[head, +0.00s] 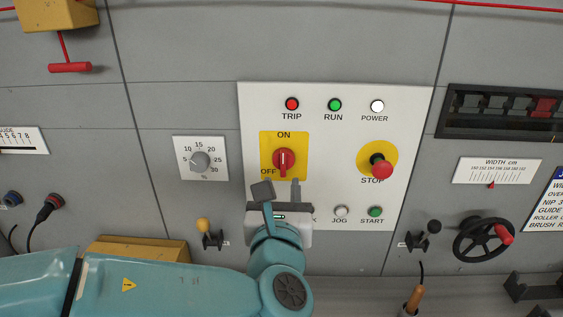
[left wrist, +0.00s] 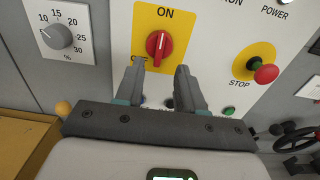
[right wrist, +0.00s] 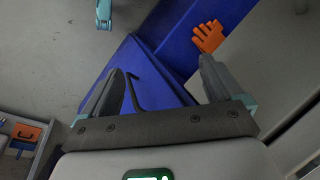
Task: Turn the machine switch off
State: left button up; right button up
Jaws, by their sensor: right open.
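The machine switch is a red rotary knob (head: 283,161) on a yellow plate (head: 300,142) marked ON above and OFF at lower left. Its handle stands upright, toward ON. In the left wrist view the knob (left wrist: 159,45) is just beyond the fingertips, centred between them. My left gripper (head: 279,190) is open and empty, just below and in front of the knob, not closed on it. Its fingers (left wrist: 160,72) hide part of the OFF label. My right gripper (right wrist: 165,75) is open and empty, away from the panel, over a blue surface.
The red STOP button (head: 382,169) sits right of the switch. A grey dial (head: 200,161) is on the left. Lamps, including a lit-looking green RUN lamp (head: 335,105), are above; JOG (head: 341,211) and START (head: 375,211) buttons are below. An orange glove (right wrist: 208,36) lies near the right gripper.

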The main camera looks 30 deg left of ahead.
aim_at(283, 163)
pick_arm(q)
jog(key=p+x, duration=0.1)
jog(key=x, duration=0.6)
jog(key=shift+w+a, duration=0.15)
jog(key=shift+w, duration=0.05)
grip_shut()
